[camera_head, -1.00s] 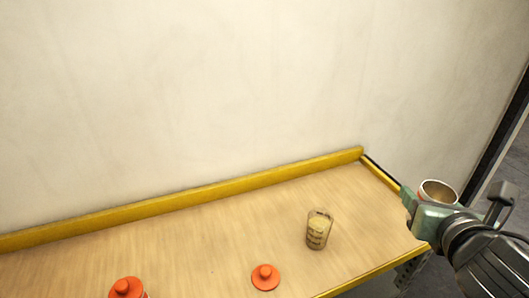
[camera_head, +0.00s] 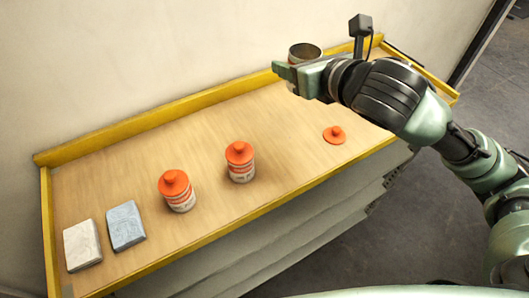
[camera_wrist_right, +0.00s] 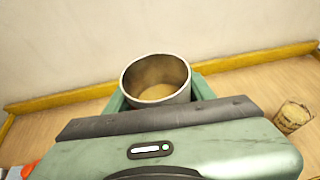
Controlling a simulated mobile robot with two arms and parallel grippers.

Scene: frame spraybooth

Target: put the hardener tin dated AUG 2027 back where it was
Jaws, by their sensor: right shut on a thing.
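My right gripper (camera_head: 294,74) is shut on an open, lidless tin (camera_head: 305,52) and holds it upright above the back of the bench. In the right wrist view the tin (camera_wrist_right: 156,80) sits between the fingers, with a tan content low inside. Two closed tins with orange lids stand on the bench, one near the middle (camera_head: 241,166) and one further left (camera_head: 177,192). I cannot read a date on any tin. A loose orange lid (camera_head: 334,135) lies flat on the bench to the right. My left gripper is not in view.
The wooden bench (camera_head: 130,180) has a raised yellow edge along the wall. A white block (camera_head: 82,246) and a blue-grey block (camera_head: 125,225) lie at its left end. Bare bench lies behind the closed tins.

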